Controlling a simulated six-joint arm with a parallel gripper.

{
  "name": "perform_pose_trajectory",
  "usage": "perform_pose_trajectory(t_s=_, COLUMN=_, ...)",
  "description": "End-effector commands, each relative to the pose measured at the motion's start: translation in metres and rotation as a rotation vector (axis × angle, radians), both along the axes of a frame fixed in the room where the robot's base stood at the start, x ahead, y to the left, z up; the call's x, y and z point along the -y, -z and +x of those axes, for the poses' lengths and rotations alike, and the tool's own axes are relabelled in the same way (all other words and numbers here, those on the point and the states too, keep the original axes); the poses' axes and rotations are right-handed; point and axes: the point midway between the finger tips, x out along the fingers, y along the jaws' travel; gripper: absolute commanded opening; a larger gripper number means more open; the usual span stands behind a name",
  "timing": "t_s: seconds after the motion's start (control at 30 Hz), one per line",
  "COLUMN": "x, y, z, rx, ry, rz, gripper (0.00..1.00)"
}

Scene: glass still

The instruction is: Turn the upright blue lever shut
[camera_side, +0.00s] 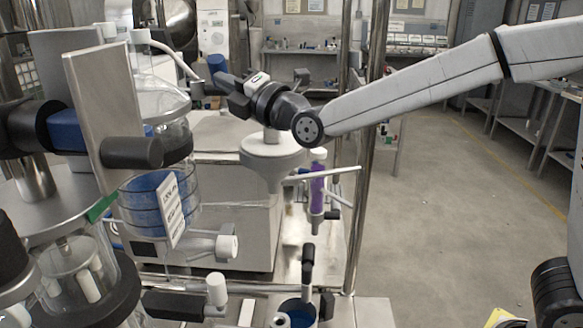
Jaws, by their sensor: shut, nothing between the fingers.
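The blue lever (216,65) shows as a short, roughly upright dark blue piece in the upper left part of the side view, at the end of a thin white glass arm. My gripper (228,84) comes in from the right and points left, with its tip at the lever. The fingers are shut with nothing held between them. The tip overlaps the lower part of the lever in the picture; I cannot tell whether they touch. The lever's foot and what it turns are hidden behind the gripper.
A glass vessel with blue liquid (150,205) stands left of my gripper. A white funnel-shaped part (272,155) is below my wrist, with a purple-filled tube (318,185) to its right. A vertical metal pole (366,150) stands close to my arm. The floor at right is open.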

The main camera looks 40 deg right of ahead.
Motion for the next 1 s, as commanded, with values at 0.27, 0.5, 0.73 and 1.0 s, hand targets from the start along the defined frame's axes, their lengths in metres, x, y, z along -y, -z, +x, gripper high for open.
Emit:
perform_pose_trajectory(t_s=0.27, x=0.005, y=-0.013, z=0.005, rx=-0.145, ry=0.001, rz=0.151, gripper=0.00)
perform_pose_trajectory(t_s=0.5, x=0.009, y=-0.018, z=0.009, rx=-0.235, ry=0.001, rz=0.239, gripper=0.00)
perform_pose_trajectory(t_s=0.73, x=0.012, y=-0.021, z=0.012, rx=-0.234, ry=0.000, rz=0.237, gripper=0.00)
perform_pose_trajectory(t_s=1.0, x=0.012, y=-0.021, z=0.012, rx=-0.234, ry=0.001, rz=0.235, gripper=0.00)
